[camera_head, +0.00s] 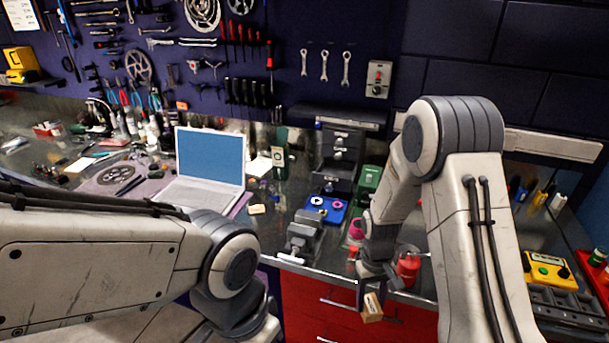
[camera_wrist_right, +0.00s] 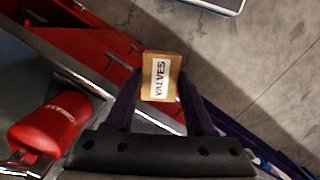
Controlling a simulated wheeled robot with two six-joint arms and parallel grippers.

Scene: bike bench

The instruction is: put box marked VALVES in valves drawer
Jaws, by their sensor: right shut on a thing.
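The box marked VALVES is a small tan cardboard box with a white label (camera_wrist_right: 160,78); it also shows in the head view (camera_head: 372,308). My right gripper (camera_wrist_right: 155,100) is shut on it, with a dark finger on each side. In the head view my right gripper (camera_head: 374,286) points down and holds the box in front of the bench edge, before the red drawer cabinet (camera_head: 315,310). The label of the valves drawer cannot be read, and I cannot tell which drawer it is. My left arm reaches in from the left; its fingers do not show.
A red bottle (camera_wrist_right: 48,125) stands near the bench edge; it also shows in the head view (camera_head: 408,268). A grey vise (camera_head: 303,238) sits at the front edge. A laptop (camera_head: 208,165) and a yellow meter (camera_head: 550,270) lie on the bench. Grey floor (camera_wrist_right: 240,60) is clear.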

